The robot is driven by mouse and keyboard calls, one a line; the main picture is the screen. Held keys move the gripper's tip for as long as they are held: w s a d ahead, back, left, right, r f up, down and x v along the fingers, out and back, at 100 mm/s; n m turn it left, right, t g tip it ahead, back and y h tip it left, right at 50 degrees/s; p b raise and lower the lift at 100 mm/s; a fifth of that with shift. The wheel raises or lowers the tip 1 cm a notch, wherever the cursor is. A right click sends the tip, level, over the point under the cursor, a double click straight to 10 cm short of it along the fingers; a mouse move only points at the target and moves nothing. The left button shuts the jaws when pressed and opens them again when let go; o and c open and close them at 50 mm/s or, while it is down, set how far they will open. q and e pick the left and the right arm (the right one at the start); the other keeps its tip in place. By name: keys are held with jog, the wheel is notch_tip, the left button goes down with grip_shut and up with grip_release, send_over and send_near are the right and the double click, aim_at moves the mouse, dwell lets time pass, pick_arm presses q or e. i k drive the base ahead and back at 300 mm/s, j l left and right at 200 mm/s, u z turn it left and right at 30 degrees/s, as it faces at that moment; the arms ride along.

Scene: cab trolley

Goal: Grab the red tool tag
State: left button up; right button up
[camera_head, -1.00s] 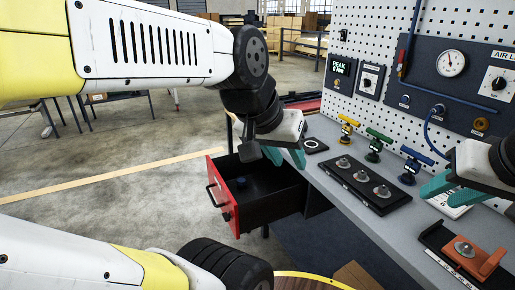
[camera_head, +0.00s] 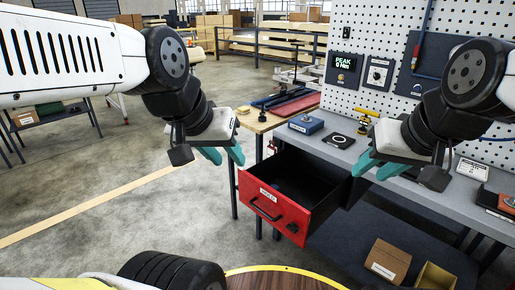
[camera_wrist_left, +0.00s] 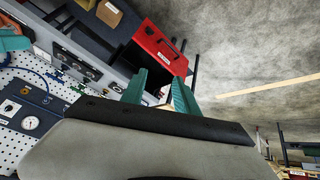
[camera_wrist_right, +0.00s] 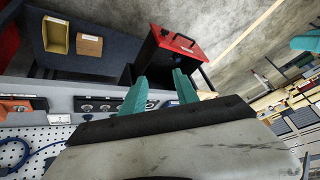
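I cannot clearly make out a red tool tag. A small reddish item (camera_head: 271,146), too small to identify, shows at the edge between the wooden table and the grey bench. My left gripper (camera_head: 222,156) is open and empty, in the air left of the red drawer (camera_head: 272,210); its spread fingers also show in the left wrist view (camera_wrist_left: 158,92). My right gripper (camera_head: 377,168) is open and empty in front of the grey bench, right of the drawer. Its spread fingers show in the right wrist view (camera_wrist_right: 160,90).
The red drawer stands pulled out under the bench (camera_head: 335,152); its visible inside looks empty. A wooden table (camera_head: 252,122) with red and dark long items stands behind.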

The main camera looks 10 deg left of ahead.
aim_at(271, 150)
jog(key=i+j, duration=0.15)
jog(key=j, duration=0.2)
jog(key=i+j, duration=0.15)
jog(key=j, duration=0.2)
jog(key=i+j, duration=0.15)
jog(key=j, duration=0.2)
jog(key=i+j+z, duration=0.1)
jog(key=j, duration=0.25)
jog(key=i+j, duration=0.2)
jog(key=j, duration=0.15)
jog(key=i+j, duration=0.15)
jog(key=j, duration=0.25)
jog(key=i+j, duration=0.15)
jog(key=i, duration=0.3)
jog(key=i+j, duration=0.2)
jog(key=i, duration=0.2)
jog(key=i+l+z, duration=0.05)
